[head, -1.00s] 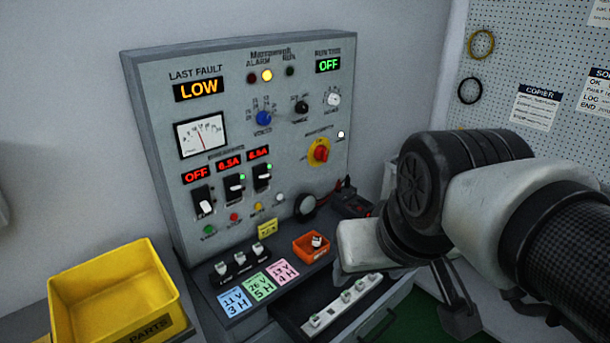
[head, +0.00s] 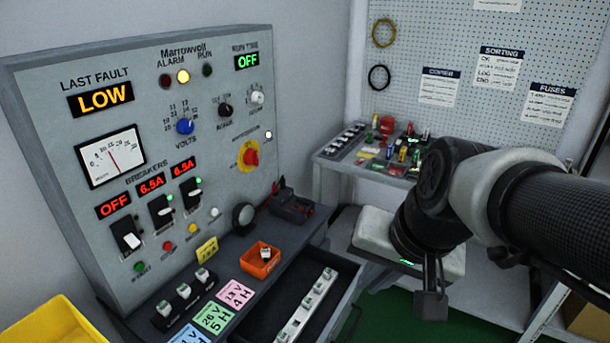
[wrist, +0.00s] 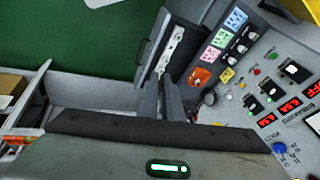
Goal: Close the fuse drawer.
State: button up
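The fuse drawer (head: 335,306) is pulled out from under the control panel's shelf. A pale strip with several fuses (head: 306,304) lies in it. The drawer also shows in the wrist view (wrist: 155,76), with its handle (wrist: 140,50) on the left side. My gripper (head: 431,303) is to the right of the drawer in the head view, apart from it there and pointing down.
An orange cup (head: 259,262), coloured cards (head: 214,318) and a black meter (head: 292,207) sit on the shelf. A yellow bin (head: 55,325) is at lower left. A cluttered bench (head: 330,165) stands behind. Green floor is open in front of the drawer.

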aim_at(268, 323)
jog(key=w+f+m+b, duration=0.1)
jog(key=f+m+b, duration=0.1)
jog(key=f, duration=0.3)
jog(key=w+f+m+g+y+b, duration=0.1)
jog(key=w+f+m, duration=0.1)
jog(key=f+m, duration=0.3)
jog(key=w+f+m+y+b, duration=0.1)
jog(key=w+f+m+b, duration=0.1)
jog(key=f+m, duration=0.2)
jog(key=shift+w+d+f+g+b, duration=0.1)
jog(key=shift+d+f+g+b, duration=0.1)
jog(key=shift+f, duration=0.65)
jog(key=shift+w+d+f+g+b, duration=0.1)
jog(key=shift+f+g+b, duration=0.1)
jog(key=shift+f, duration=0.65)
grip_shut()
jog(key=w+d+f+m+b, duration=0.2)
jog(key=d+f+m+b, duration=0.2)
jog(key=f+m, duration=0.75)
jog(key=w+a+f+n+b, duration=0.1)
jog(key=w+a+f+b, duration=0.1)
jog(key=f, duration=0.3)
jog(key=w+a+f+n+b, duration=0.1)
jog(key=w+a+f+b, duration=0.1)
jog(key=a+f, duration=0.2)
jog(key=shift+a+f, duration=0.15)
jog(key=shift+f, duration=0.8)
